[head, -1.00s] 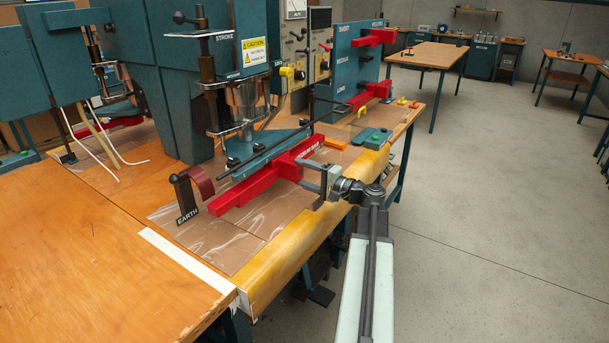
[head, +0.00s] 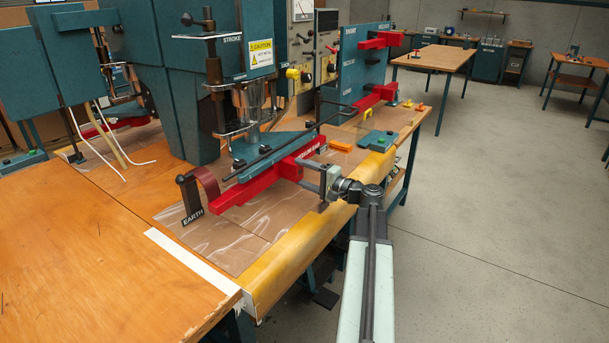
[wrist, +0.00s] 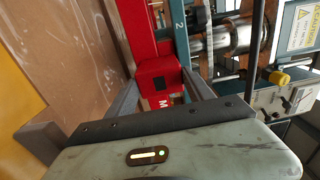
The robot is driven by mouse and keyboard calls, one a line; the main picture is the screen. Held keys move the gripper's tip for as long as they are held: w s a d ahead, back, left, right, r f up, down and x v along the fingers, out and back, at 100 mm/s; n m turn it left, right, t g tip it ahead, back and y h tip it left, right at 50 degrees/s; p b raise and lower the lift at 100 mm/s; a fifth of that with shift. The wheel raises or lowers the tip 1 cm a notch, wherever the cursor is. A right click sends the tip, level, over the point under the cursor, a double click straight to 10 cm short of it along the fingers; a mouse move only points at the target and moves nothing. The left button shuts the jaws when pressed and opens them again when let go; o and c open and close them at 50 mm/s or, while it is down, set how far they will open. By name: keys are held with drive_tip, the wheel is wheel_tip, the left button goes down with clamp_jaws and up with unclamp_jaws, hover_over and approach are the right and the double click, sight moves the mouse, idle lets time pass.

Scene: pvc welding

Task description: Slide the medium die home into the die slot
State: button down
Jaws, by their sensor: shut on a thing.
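The medium die is a long red bar (head: 240,190) with white lettering on its side, lying level low over the bench. My gripper (head: 308,173) is shut on a red block at the die's near side. In the wrist view the red die (wrist: 150,60) stands between my gripper's fingers (wrist: 160,88). A teal plate (head: 262,152) under the press runs beside the die's far side. In the wrist view a teal strip marked "2" (wrist: 181,28) lies right along the die. The slot itself is mostly hidden, so I cannot tell how deep the die sits.
A black EARTH post (head: 189,198) with a dark red strap stands close to the die's left end. A black rod (head: 290,145) runs above the teal plate. A rack (head: 365,70) holds other red dies. Clear sheet covers the bench (head: 260,235) in front.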

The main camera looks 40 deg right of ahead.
drive_tip(key=shift+x, duration=0.85)
drive_tip(key=shift+c, duration=1.5)
unclamp_jaws()
drive_tip(key=shift+s, duration=0.1)
drive_tip(key=v, duration=0.7)
drive_tip(key=shift+s, duration=0.35)
drive_tip(key=shift+d, duration=0.1)
